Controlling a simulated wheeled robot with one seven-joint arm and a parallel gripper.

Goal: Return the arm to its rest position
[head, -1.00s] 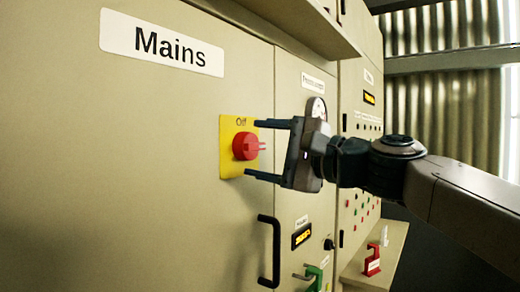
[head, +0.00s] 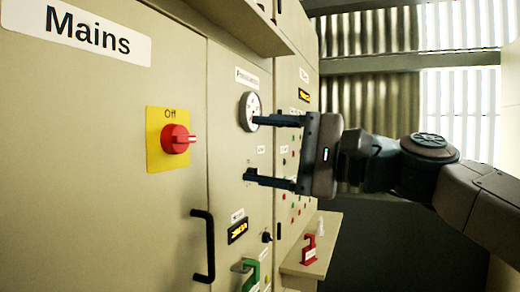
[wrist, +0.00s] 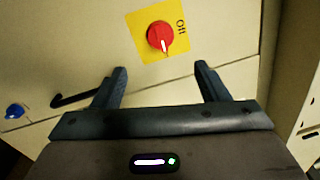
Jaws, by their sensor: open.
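My gripper (head: 250,148) is open and empty in the head view, its two dark fingers pointing left toward the cabinet front. It stands to the right of the red mains knob (head: 176,139), clear of it. The knob sits on a yellow plate (head: 154,160) marked "Off", below the "Mains" label (head: 88,32). In the wrist view the red knob (wrist: 160,36) lies beyond the open fingers (wrist: 162,82), with nothing between them. My arm reaches in from the right edge of the head view.
A black door handle (head: 204,245) is below the knob. A round gauge (head: 249,111) is partly behind the upper finger. Dark open space lies right of the cabinet.

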